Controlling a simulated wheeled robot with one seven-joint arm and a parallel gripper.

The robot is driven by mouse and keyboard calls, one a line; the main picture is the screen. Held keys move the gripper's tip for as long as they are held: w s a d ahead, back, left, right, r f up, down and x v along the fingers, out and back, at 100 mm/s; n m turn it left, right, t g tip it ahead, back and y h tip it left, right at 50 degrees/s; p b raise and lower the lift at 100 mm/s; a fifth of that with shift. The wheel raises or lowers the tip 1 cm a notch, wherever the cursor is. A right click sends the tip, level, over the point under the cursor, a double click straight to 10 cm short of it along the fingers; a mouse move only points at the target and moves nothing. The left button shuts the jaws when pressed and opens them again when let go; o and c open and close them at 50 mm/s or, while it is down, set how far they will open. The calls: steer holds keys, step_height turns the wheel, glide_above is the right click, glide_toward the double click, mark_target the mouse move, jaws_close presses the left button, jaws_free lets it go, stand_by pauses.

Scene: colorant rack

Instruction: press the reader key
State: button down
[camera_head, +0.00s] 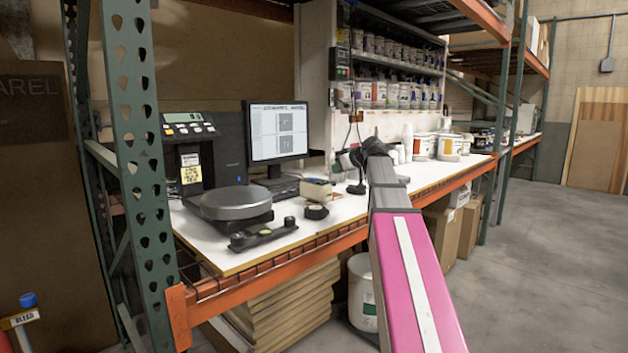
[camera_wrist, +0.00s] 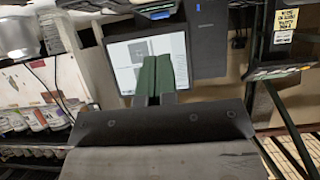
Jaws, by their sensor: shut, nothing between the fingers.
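A dark device with a small display and a row of coloured keys (camera_head: 188,124) stands at the back left of the white table, with a yellow label below its keys. It also shows at the upper right of the wrist view (camera_wrist: 283,38). I cannot tell surely whether this is the reader. A low dark device (camera_head: 263,235) with small greenish round spots lies at the table's front edge. My gripper's dark green fingers (camera_wrist: 160,77) are together, empty, and overlap the monitor in the wrist view. In the head view the fingertips are hard to make out.
A lit monitor (camera_head: 278,132) stands on the table (camera_head: 340,207), behind a round grey scale plate (camera_head: 236,202). A green rack post (camera_head: 138,170) rises at front left. Tubs (camera_head: 450,147) stand at the right. Shelves of containers hang above. The floor at right is clear.

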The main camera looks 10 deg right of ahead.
stand_by(0.3)
step_height(320, 180, up, 7)
steer(key=m+h, duration=0.5)
steer(key=m, duration=0.9)
glide_above(314, 179)
steer(key=shift+w+d+g, duration=0.3)
steer(key=shift+w+g, duration=0.1)
steer(key=shift+w, duration=0.05)
steer(key=shift+f, duration=0.15)
steer(key=shift+f, duration=4.3)
steer(key=shift+f, duration=0.1)
steer(key=shift+f, duration=0.3)
